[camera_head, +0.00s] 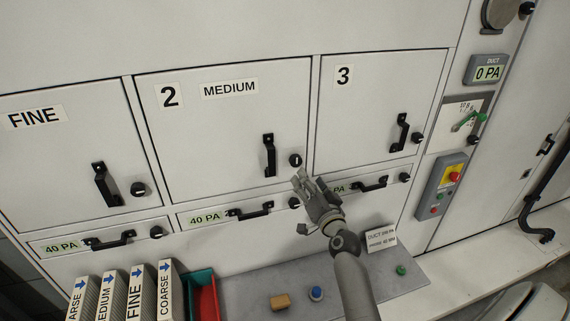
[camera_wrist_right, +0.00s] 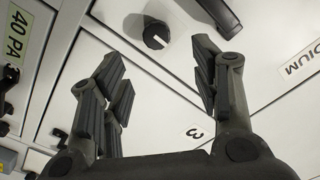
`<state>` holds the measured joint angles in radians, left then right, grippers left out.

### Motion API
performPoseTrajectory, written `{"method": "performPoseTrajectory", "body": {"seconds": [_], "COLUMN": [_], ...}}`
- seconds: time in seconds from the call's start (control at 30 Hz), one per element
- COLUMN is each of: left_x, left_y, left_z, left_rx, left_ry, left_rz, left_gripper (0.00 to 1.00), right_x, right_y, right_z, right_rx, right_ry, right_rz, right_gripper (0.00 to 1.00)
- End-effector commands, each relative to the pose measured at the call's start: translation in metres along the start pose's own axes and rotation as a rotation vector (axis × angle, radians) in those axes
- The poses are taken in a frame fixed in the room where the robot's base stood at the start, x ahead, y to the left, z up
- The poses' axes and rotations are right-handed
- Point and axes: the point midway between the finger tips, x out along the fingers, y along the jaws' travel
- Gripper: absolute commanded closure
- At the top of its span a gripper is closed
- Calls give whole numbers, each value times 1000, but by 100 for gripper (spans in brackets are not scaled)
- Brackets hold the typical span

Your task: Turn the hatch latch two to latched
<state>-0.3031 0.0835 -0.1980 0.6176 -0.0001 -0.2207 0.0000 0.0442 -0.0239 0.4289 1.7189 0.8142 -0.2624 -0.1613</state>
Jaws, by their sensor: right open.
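Hatch two (camera_head: 220,125), labelled 2 and MEDIUM, is a closed-looking white panel in the middle of the head view. Its latch (camera_head: 296,160) is a round black knob with a white mark that looks near upright there, right of the black hatch handle (camera_head: 269,155). My right gripper (camera_head: 304,179) is just below the knob in the head view. In the right wrist view the open, empty gripper (camera_wrist_right: 158,72) has the knob (camera_wrist_right: 156,36) beyond its fingertips, roughly between them. Contact is not visible. My left gripper is out of view.
Hatch 3 (camera_head: 375,95) is to the right, the FINE hatch (camera_head: 65,140) to the left. Drawers with black handles (camera_head: 250,212) run below. Several filters (camera_head: 140,290) stand at lower left.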

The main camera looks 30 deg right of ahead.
Motion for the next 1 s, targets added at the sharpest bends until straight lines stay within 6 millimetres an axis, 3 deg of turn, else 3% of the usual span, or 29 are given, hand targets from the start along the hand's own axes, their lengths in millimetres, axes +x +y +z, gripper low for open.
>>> {"method": "performPoseTrajectory", "body": {"seconds": [0.23,0.6,1.0], "left_x": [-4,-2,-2], "left_y": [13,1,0], "left_z": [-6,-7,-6], "left_rx": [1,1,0], "left_ry": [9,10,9], "left_rz": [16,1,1], "left_gripper": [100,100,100], "right_x": [37,91,103], "right_y": [-1,0,0], "right_z": [0,2,2], "right_rx": [-1,-1,-2], "right_ry": [-2,-3,-4], "right_rz": [-1,0,1], "right_gripper": [44,44,44]}}
